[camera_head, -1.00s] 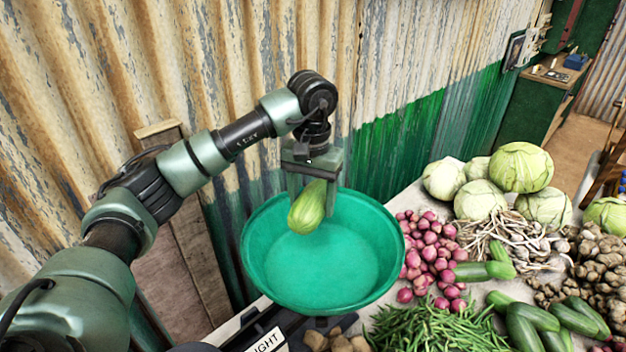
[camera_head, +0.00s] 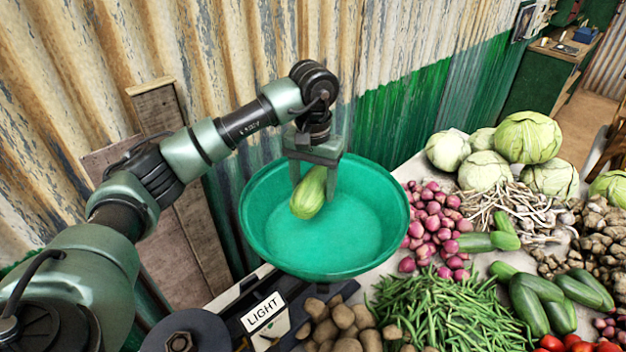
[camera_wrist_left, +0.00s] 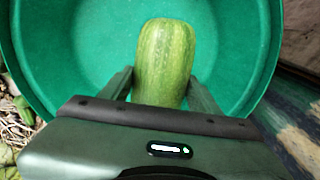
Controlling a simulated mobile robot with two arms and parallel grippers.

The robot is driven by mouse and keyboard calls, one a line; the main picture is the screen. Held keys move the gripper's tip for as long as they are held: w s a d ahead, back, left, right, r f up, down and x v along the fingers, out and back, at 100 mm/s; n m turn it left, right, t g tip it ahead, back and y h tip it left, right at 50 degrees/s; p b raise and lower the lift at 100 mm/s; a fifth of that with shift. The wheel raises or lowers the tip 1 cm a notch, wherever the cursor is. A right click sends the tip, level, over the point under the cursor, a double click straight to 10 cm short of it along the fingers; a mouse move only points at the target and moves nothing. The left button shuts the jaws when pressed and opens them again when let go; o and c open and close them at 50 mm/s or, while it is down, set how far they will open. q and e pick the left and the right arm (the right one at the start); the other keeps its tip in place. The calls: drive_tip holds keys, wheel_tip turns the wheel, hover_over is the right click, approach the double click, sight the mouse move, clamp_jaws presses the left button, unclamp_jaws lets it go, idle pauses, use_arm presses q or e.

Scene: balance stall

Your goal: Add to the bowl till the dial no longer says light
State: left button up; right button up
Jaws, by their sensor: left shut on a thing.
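A wide green bowl (camera_head: 345,235) stands at the table's left end, by the wall. My left gripper (camera_head: 315,172) is over the bowl and shut on a pale green, oblong vegetable (camera_head: 308,195). The vegetable hangs tilted inside the bowl's outline; I cannot tell whether it touches the bottom. In the left wrist view the vegetable (camera_wrist_left: 165,60) sits between the two fingers, with the bare bowl floor (camera_wrist_left: 110,35) around it. No other thing shows in the bowl. A plate reading LIGHT (camera_head: 263,313) shows on the scale below the bowl. My right gripper is not in view.
Potatoes (camera_head: 345,322), green beans (camera_head: 440,315), red onions (camera_head: 435,220) and cucumbers (camera_head: 535,300) crowd the table right of the bowl. Cabbages (camera_head: 527,137), roots (camera_head: 510,210) and ginger (camera_head: 595,240) lie farther back. A corrugated wall (camera_head: 400,135) stands close behind the bowl.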

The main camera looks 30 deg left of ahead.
use_arm(q)
drive_tip(key=shift+f, duration=0.6)
wheel_tip(320, 180, down, 3)
drive_tip(key=b, duration=0.2)
drive_tip(key=shift+r+b, duration=0.1)
drive_tip(key=shift+b, duration=0.2)
drive_tip(key=shift+f+b, duration=0.6)
drive_tip(key=shift+f, duration=0.1)
drive_tip(key=shift+f+b, duration=0.3)
drive_tip(key=shift+f, duration=0.1)
drive_tip(key=o, duration=1.7)
drive_tip(key=shift+o, duration=0.2)
